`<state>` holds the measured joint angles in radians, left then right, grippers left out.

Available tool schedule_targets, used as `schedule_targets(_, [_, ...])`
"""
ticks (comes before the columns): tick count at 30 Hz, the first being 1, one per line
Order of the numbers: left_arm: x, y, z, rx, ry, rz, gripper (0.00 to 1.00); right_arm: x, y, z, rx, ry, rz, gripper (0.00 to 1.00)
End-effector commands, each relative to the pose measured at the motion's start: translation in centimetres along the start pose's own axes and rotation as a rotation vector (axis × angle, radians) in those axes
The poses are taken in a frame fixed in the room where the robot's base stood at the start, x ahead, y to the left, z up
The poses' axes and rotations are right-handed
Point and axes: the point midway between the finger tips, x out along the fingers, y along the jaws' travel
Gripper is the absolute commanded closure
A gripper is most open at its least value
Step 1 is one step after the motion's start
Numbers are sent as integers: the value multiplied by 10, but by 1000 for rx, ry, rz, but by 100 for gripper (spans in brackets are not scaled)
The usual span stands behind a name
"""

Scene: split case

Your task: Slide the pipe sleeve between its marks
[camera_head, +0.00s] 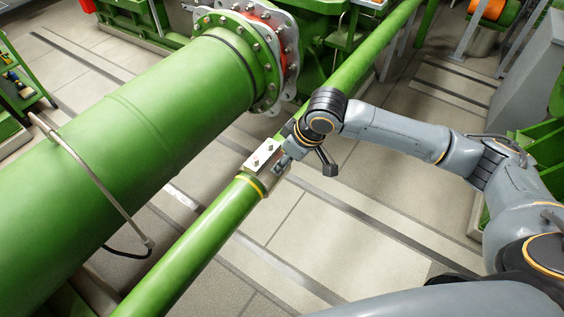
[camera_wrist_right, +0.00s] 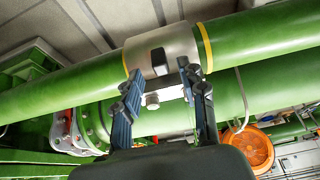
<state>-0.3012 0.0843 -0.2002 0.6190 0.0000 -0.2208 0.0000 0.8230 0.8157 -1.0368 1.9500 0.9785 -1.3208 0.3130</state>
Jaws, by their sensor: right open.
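The pipe sleeve (camera_wrist_right: 178,48) is a grey metal collar around the thin green pipe (camera_head: 205,235), with a dark block (camera_wrist_right: 158,61) on it. In the head view, a pale bolted plate (camera_head: 262,154) shows at the sleeve. A yellow mark (camera_wrist_right: 206,47) rings the pipe beside the sleeve's right edge in the wrist view; a thin yellow line shows at its left edge. The head view shows a yellow band (camera_head: 250,184) at the sleeve's lower-left end. My right gripper (camera_wrist_right: 158,82) is open, its fingers apart near the sleeve and block; contact is unclear. My left gripper is out of view.
A thick green pipe (camera_head: 130,135) with a bolted flange (camera_head: 262,62) runs alongside on the left. A bent metal rod (camera_head: 90,175) stands out over it. Tiled floor (camera_head: 330,235) lies open right of the thin pipe. An orange round part (camera_wrist_right: 248,150) shows lower right.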

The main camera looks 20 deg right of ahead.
Motion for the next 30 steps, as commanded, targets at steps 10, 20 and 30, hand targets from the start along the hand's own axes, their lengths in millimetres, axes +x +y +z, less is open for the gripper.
schedule_targets(10, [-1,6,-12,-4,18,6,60,27,0,0,0,1,1,58])
schedule_targets(20, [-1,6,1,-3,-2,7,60,27,0,0,0,1,1,81])
schedule_targets(30, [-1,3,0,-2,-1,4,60,27,0,0,0,1,1,100])
